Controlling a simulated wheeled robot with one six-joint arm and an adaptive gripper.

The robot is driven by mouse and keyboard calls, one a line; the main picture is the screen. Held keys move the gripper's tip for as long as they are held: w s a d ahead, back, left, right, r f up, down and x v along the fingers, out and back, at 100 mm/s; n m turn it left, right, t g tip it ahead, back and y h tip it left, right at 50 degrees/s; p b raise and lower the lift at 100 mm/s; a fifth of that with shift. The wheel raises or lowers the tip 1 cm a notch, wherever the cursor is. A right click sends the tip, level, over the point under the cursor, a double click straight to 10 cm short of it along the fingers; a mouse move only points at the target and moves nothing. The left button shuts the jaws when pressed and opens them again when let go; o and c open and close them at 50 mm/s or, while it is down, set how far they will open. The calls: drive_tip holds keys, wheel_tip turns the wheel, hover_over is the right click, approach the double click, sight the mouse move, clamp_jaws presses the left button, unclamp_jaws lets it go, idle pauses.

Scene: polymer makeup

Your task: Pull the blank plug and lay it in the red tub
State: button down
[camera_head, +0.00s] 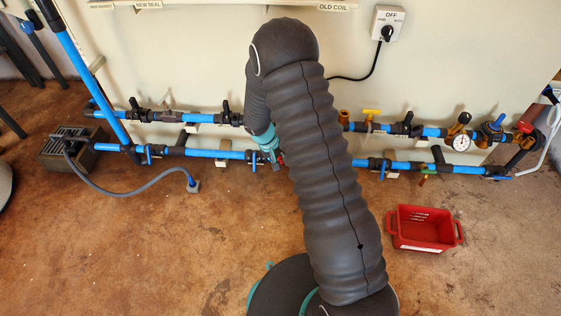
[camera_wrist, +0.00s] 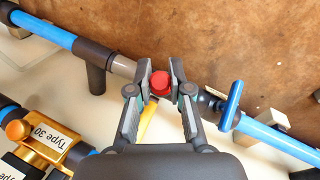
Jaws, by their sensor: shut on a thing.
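The blank plug (camera_wrist: 160,83) shows in the wrist view as a small round red piece. My gripper (camera_wrist: 160,84) is shut on it, one finger on each side. The plug lies between a grey pipe end on the left and a dark coupling on the right; I cannot tell whether it is still attached. In the head view my arm hides most of the gripper and the plug at the lower pipe line. The red tub (camera_head: 426,244) stands on the floor at the right, away from my gripper, and looks empty.
A blue-handled valve (camera_wrist: 231,103) is just right of my gripper. A brass fitting labelled Type 30 (camera_wrist: 45,140) is at lower left. The upper blue pipe line (camera_head: 200,118) runs along the wall. A grey hose (camera_head: 130,191) lies on the floor at left. Floor around the tub is clear.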

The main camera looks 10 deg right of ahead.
drive_tip(key=shift+s+a+r, duration=0.15)
drive_tip(key=shift+s+r, duration=0.3)
idle(0.6)
drive_tip(key=shift+s+a+r, duration=0.25)
drive_tip(key=shift+s+r, duration=0.45)
drive_tip(key=shift+r, duration=0.05)
drive_tip(key=shift+s+a+r, duration=0.2)
drive_tip(key=shift+s+r, duration=0.45)
drive_tip(key=shift+r, duration=0.05)
drive_tip(key=shift+r, duration=0.1)
